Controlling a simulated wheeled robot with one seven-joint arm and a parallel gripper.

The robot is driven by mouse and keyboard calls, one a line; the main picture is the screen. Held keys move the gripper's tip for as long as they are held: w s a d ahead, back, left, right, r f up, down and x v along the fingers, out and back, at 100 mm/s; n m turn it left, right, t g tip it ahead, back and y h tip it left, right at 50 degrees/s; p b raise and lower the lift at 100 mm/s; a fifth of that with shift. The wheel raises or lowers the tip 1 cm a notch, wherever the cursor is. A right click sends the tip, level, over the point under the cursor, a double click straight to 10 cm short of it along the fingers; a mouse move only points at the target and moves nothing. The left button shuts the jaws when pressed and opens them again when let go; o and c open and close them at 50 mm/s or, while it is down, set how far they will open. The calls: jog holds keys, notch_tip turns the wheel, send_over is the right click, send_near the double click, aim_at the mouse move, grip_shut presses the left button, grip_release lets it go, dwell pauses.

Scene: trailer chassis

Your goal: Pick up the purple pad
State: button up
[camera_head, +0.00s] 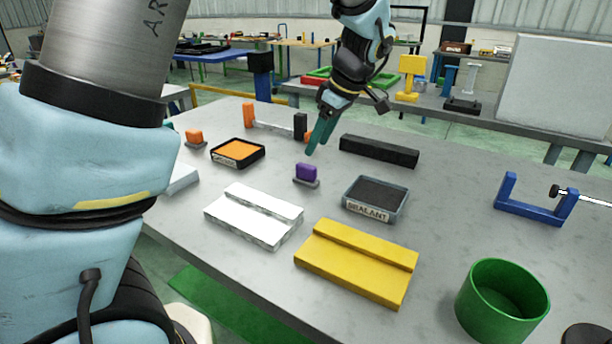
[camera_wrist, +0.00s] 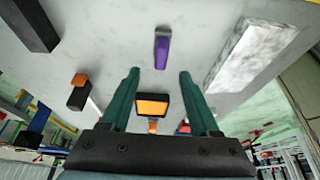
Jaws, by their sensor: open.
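The purple pad (camera_head: 306,172) is a small block on a thin grey base, upright on the grey table (camera_head: 430,210), near the middle of the head view. In the wrist view the purple pad (camera_wrist: 162,52) shows ahead of the fingers, between their lines. My gripper (camera_head: 315,145) hangs above the table, just behind and above the pad in the head view. In the wrist view its two green fingers (camera_wrist: 160,75) are spread apart with nothing held between them. The gripper does not appear to touch the pad.
A black tray with an orange insert (camera_head: 238,152) lies left of the pad, and a grey labelled tray (camera_head: 374,197) lies right. White (camera_head: 253,215) and yellow (camera_head: 357,262) stepped blocks lie in front. A black bar (camera_head: 379,151) lies behind. A green cup (camera_head: 502,300) stands front right.

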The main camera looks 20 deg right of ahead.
aim_at(307, 165)
jog(key=p+x, duration=0.2)
jog(key=x, duration=0.6)
jog(key=shift+a+f, duration=0.2)
jog(key=shift+f, duration=0.1)
jog(key=shift+c, duration=0.2)
grip_shut()
